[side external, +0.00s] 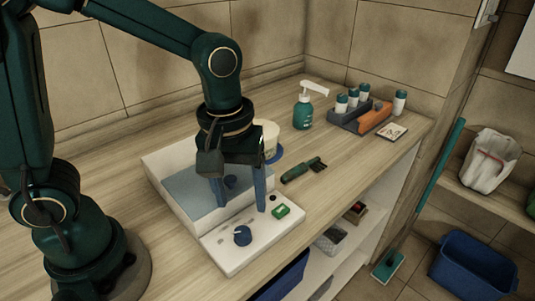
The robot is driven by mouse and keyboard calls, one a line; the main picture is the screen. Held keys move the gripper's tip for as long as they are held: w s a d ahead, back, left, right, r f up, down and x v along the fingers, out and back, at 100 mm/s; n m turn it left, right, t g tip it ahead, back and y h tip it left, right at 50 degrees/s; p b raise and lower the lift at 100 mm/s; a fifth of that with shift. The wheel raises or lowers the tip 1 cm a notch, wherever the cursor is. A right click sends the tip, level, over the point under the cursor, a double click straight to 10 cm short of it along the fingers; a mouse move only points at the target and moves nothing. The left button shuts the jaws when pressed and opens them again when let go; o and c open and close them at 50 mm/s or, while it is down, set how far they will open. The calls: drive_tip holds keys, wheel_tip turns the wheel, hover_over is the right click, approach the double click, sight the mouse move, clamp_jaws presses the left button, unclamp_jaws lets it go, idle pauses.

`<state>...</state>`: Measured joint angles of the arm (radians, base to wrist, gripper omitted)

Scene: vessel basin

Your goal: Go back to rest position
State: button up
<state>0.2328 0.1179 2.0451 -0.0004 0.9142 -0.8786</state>
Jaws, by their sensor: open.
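My gripper (240,193) points down over the front part of the white basin (168,171). Its two blue fingers are apart, with no object held between them. The basin has a blue-grey inside, and a dark round thing (231,182) shows in it behind the fingers. A dark blue knob (242,235) stands on the basin's white front ledge. Whether the fingertips touch the basin cannot be told.
A pale cup (268,137) stands partly hidden behind my gripper. A green tool (297,172) lies to the right. A pump bottle (303,112) and a caddy with several small bottles (346,118) stand at the back right.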

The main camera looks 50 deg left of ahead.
drive_tip(key=s+a+r+m+t, duration=0.4)
drive_tip(key=s+a+r+m, duration=0.1)
drive_tip(key=s+r+m, duration=0.1)
drive_tip(key=shift+s+a+m+t, duration=0.2)
drive_tip(key=shift+m+t, duration=0.2)
drive_tip(key=shift+m, duration=0.3)
